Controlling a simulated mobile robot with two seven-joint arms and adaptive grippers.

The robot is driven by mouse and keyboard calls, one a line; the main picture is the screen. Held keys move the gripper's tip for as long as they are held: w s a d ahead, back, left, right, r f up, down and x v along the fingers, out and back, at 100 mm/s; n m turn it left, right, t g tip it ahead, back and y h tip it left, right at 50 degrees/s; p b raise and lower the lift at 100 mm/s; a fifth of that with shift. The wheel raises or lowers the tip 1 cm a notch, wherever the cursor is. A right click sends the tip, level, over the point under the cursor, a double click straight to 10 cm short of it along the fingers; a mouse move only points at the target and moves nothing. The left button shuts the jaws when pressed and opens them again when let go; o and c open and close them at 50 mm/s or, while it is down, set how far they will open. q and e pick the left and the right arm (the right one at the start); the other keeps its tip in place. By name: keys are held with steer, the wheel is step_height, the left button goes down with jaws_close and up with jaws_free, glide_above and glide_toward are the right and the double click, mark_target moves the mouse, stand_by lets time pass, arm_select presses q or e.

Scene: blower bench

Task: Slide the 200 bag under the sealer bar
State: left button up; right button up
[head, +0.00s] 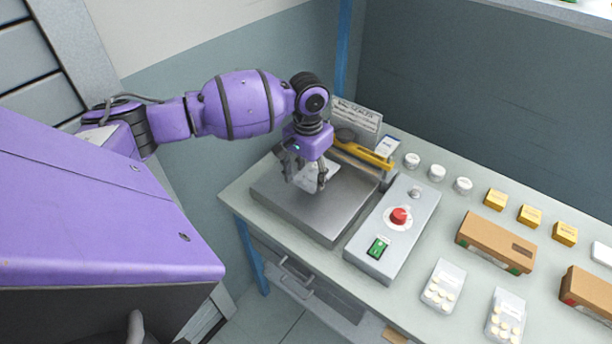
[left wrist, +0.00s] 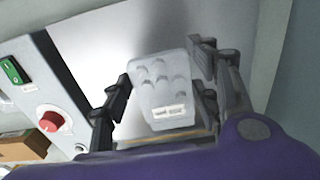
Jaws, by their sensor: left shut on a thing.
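My left gripper (head: 306,184) is over the grey metal plate of the sealer (head: 315,215). It is shut on a clear bag (head: 318,178), partly hidden by the fingers. In the left wrist view the bag (left wrist: 158,78) sits between the two fingers of the gripper (left wrist: 160,88), with rounded lumps inside and a small white label too small to read. The sealer bar with its yellow handle (head: 365,154) is at the back of the plate, just beyond the bag. I cannot tell whether the bag touches the plate. My right gripper is not in view.
Right of the plate is a control box (head: 396,222) with a red knob (head: 399,216) and green switch (head: 378,248). Two other clear bags of tablets (head: 443,286) (head: 505,317), brown cartons (head: 496,242), yellow boxes (head: 529,215) and white tubs (head: 437,173) stand farther right. A sign (head: 357,117) stands behind the sealer.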

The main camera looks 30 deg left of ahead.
mark_target(326, 164)
arm_select(q)
steer(key=shift+w+f+b, duration=0.15)
steer(key=shift+f, duration=0.55)
steer(key=shift+w+f+b, duration=0.1)
steer(key=shift+f+b, duration=0.05)
steer(key=shift+f, duration=0.5)
steer(key=shift+w+d, duration=0.2)
steer(key=shift+w, duration=0.85)
steer(key=shift+w+d+b, duration=0.1)
steer(key=shift+w+b, duration=0.45)
steer(key=shift+w, duration=0.7)
steer(key=shift+w+b, duration=0.4)
steer(key=shift+w, duration=1.05)
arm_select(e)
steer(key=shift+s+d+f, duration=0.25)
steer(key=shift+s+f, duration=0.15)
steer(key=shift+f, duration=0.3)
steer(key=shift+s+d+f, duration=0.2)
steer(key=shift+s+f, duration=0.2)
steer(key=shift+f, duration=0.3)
arm_select(q)
steer(key=shift+r, duration=0.1)
steer(key=shift+f, duration=0.2)
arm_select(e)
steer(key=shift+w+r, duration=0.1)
arm_select(q)
steer(key=o, duration=1.4)
